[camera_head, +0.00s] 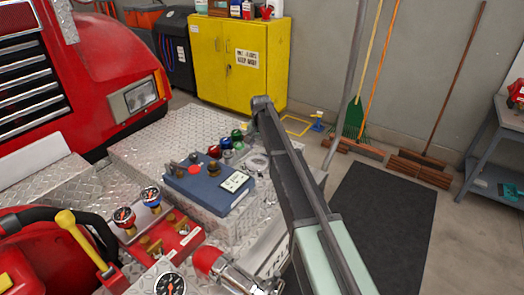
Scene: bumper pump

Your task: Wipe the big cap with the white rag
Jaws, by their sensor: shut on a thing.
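My arm (310,208) rises from the bottom edge right of the middle to a dark joint (262,104) above the diamond-plate deck. My gripper cannot be made out; no fingertips show. I cannot make out the white rag. I cannot tell which part is the big cap. A pale round metal piece (257,163) lies on the deck just left of my arm. A red-ended metal cylinder (208,261) is at the bottom. Small red (213,152), green (237,135) and blue (225,143) caps stand behind the blue box.
A blue box (207,190) with knobs sits on the diamond-plate deck (140,148). Gauges on a red panel (165,240) and a yellow-ended lever (80,240) stand at lower left. A yellow cabinet (240,62), brooms (440,130) and a dark mat (385,215) lie beyond.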

